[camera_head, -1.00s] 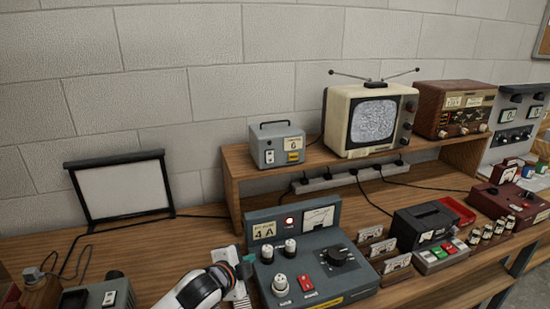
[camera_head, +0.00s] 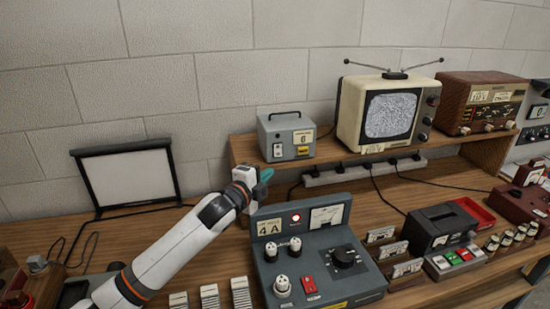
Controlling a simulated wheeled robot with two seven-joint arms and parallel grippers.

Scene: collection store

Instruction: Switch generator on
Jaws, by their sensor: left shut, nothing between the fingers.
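I cannot tell for sure which device is the generator. A blue-grey device (camera_head: 338,268) marked "4 A" stands at the front of the bench. It has a lit red lamp, a dial meter, a black knob, white plugs and a red rocker switch (camera_head: 309,285). A small grey box (camera_head: 286,137) with a handle, a white switch (camera_head: 278,151) and a label reading "6" sits on the raised shelf. My left gripper (camera_head: 264,180) is shut and empty, with teal fingertips. It is in front of and below the grey box, above the left back of the blue-grey device. My right gripper is out of view.
A television (camera_head: 389,115) with static and a brown radio (camera_head: 481,103) stand on the shelf (camera_head: 440,153). A power strip (camera_head: 364,171) with plugged cables lies beneath. A framed white panel (camera_head: 127,178) leans at left. Label cards and a black device (camera_head: 440,230) stand at right.

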